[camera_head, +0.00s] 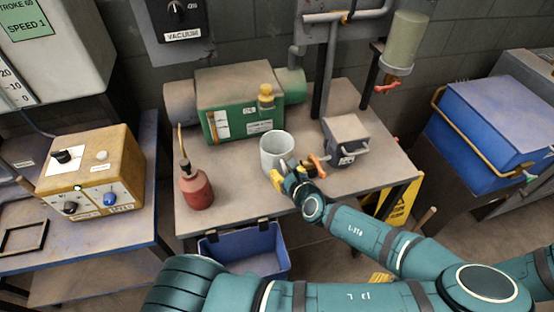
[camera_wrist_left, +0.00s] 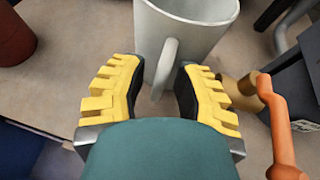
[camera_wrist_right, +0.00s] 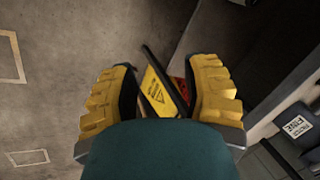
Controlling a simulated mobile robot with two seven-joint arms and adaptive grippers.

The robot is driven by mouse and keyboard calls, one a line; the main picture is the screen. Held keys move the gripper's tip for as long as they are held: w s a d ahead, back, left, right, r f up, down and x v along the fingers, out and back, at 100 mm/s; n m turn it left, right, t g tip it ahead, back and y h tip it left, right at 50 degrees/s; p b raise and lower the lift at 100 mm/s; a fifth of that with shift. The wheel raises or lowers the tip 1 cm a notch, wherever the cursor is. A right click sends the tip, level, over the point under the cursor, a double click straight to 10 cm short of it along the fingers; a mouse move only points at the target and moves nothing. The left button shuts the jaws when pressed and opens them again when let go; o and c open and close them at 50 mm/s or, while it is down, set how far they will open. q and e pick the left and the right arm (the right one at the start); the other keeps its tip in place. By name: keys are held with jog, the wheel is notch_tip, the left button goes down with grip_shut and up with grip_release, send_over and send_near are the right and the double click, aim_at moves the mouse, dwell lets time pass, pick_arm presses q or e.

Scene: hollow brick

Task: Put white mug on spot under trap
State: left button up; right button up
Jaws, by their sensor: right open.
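The white mug (camera_head: 276,149) stands upright on the workbench (camera_head: 240,217), with its handle facing my left gripper (camera_head: 287,173). In the left wrist view the mug (camera_wrist_left: 188,35) is just ahead of my left gripper (camera_wrist_left: 158,88). Its open fingers are on either side of the handle, with gaps visible. A clear cylindrical jar (camera_head: 404,42), apparently the trap, hangs above the bench's back right, with a red-handled valve (camera_head: 386,88) below it. No marked spot can be made out under it. My right gripper (camera_wrist_right: 165,92) is open and empty, away from the bench.
A brass valve with an orange lever (camera_head: 317,166) lies right of the left gripper, close to it. A grey box (camera_head: 346,138) stands between mug and jar. A green machine (camera_head: 240,103) is behind the mug; a red oil can (camera_head: 196,187) is left. The bench's right end looks clear.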

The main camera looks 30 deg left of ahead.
pick_arm(q)
grip_shut()
